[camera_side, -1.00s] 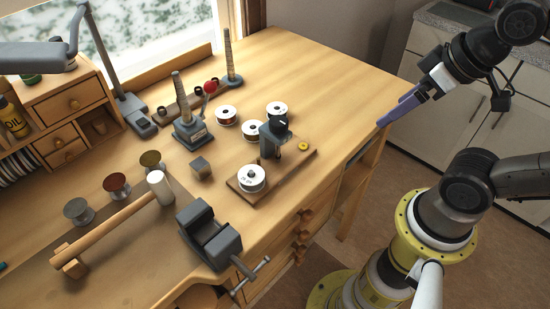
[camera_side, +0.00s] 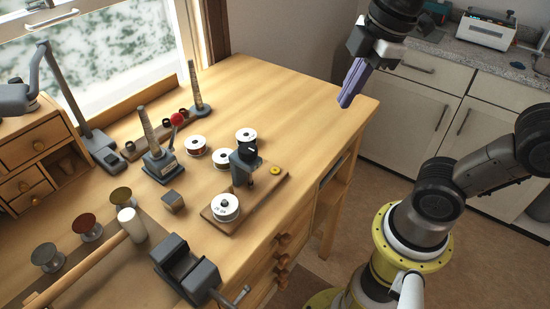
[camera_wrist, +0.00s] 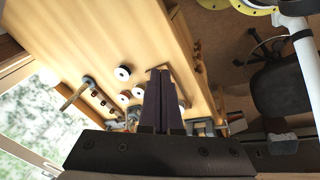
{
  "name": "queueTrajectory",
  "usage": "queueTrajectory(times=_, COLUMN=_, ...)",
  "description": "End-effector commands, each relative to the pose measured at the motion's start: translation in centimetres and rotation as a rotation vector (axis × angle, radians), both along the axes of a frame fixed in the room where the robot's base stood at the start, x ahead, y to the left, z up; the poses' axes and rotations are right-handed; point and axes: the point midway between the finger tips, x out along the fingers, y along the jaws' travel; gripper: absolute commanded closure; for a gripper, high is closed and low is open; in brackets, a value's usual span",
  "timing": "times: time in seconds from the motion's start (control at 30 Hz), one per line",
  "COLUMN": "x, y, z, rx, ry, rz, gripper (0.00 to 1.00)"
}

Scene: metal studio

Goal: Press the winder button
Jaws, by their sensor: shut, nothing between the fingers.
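The winder has a wooden base (camera_side: 214,214) with a dark grey upright unit (camera_side: 241,165) in its middle. Its round yellow button (camera_side: 275,171) sits at the right end of the base. A white-flanged spool (camera_side: 225,208) is at the base's left end. My gripper (camera_side: 345,103) is shut and empty, with purple fingers pointing down and slightly left. In the side view it appears above the bench's far right corner, apart from the winder, up and right of the button. In the wrist view my shut fingers (camera_wrist: 164,74) cover most of the winder, and I cannot make out the button.
Several wire spools (camera_side: 195,146) lie behind the winder. A vise (camera_side: 187,270) is clamped at the front edge, beside a mallet (camera_side: 131,225). A grey cone holder (camera_side: 160,167) stands at left. The bench top (camera_side: 300,95) between the gripper and winder is clear.

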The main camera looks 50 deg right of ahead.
Motion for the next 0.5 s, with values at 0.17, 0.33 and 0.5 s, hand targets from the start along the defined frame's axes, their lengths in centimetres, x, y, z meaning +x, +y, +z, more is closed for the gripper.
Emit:
queueTrajectory(times=0.17, x=4.2, y=2.5, z=1.3, rx=-0.075, ry=0.116, rz=0.342, gripper=1.00)
queueTrajectory(times=0.33, x=7.4, y=5.0, z=1.0, rx=-0.104, ry=0.196, rz=0.529, gripper=1.00)
queueTrajectory(times=0.5, x=9.3, y=7.0, z=-0.3, rx=-0.109, ry=0.244, rz=0.580, gripper=1.00)
